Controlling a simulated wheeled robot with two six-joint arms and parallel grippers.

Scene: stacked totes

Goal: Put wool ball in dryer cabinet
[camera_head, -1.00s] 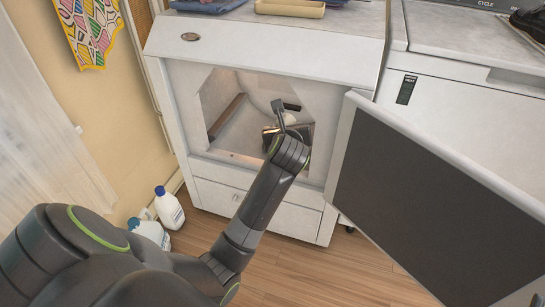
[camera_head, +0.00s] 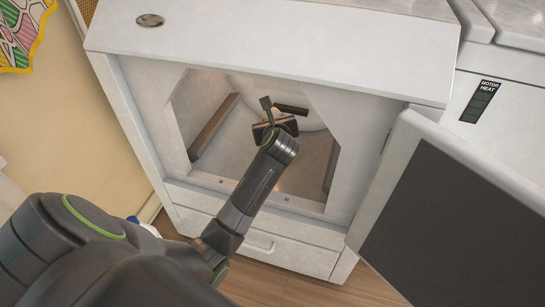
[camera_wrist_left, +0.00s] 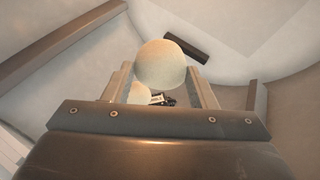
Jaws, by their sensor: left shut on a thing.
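The dryer cabinet (camera_head: 270,40) is white, with its dark-panelled door (camera_head: 450,215) swung open to the right. My left arm reaches through its opening, and my left gripper (camera_head: 285,113) is inside the drum. In the left wrist view, the pale round wool ball (camera_wrist_left: 160,64) sits between the two fingers of my left gripper (camera_wrist_left: 160,82), which is shut on it. In the head view the ball is mostly hidden by the gripper. My right gripper is not in view.
The drum has raised bars on its wall, one brown bar (camera_head: 214,125) at left and a dark one (camera_wrist_left: 186,46) ahead of the ball. A drawer front (camera_head: 262,245) lies below the opening.

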